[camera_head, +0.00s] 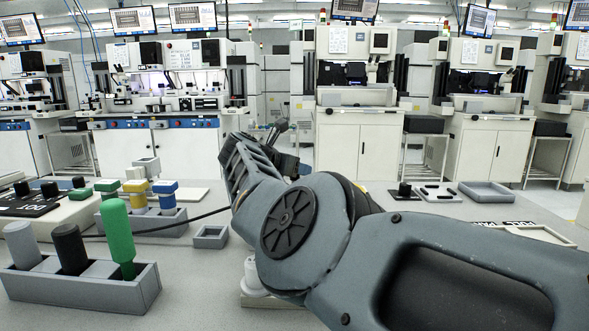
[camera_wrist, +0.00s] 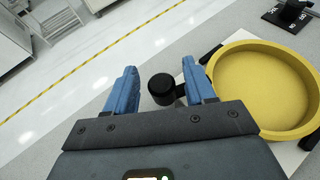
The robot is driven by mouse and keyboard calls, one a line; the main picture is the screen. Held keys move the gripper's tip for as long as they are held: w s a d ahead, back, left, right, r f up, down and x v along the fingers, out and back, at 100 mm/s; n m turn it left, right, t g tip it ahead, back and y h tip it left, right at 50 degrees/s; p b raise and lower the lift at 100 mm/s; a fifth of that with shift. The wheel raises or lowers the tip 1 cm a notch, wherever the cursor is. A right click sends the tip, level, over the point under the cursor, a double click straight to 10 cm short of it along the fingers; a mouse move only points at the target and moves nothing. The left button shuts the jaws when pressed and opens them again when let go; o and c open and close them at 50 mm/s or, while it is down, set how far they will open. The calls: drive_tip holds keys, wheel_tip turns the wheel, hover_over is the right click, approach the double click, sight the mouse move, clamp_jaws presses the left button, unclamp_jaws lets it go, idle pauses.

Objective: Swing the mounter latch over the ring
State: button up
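The yellow ring (camera_wrist: 268,88) fills the right of the wrist view, lying on a pale plate. A black round knob (camera_wrist: 161,86), seemingly the mounter latch's handle, stands just left of the ring. My gripper (camera_wrist: 160,84) has two blue fingers, spread apart, one on each side of the knob. A narrow gap shows between the knob and each finger. The latch's link beyond the knob is mostly hidden by the right finger. In the head view my arm hides the ring and latch, and the fingertips cannot be made out.
A grey rack (camera_head: 92,291) holding grey, black and green handles stands front left; another rack (camera_head: 150,229) with yellow and blue blocks is behind it. A small empty tray (camera_head: 210,237) sits left of my arm. A grey tray (camera_head: 487,194) lies back right. Yellow-striped floor lies beyond the table edge.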

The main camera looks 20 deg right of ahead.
drive_tip(key=shift+p+v, duration=1.1)
drive_tip(key=shift+v, duration=2.8)
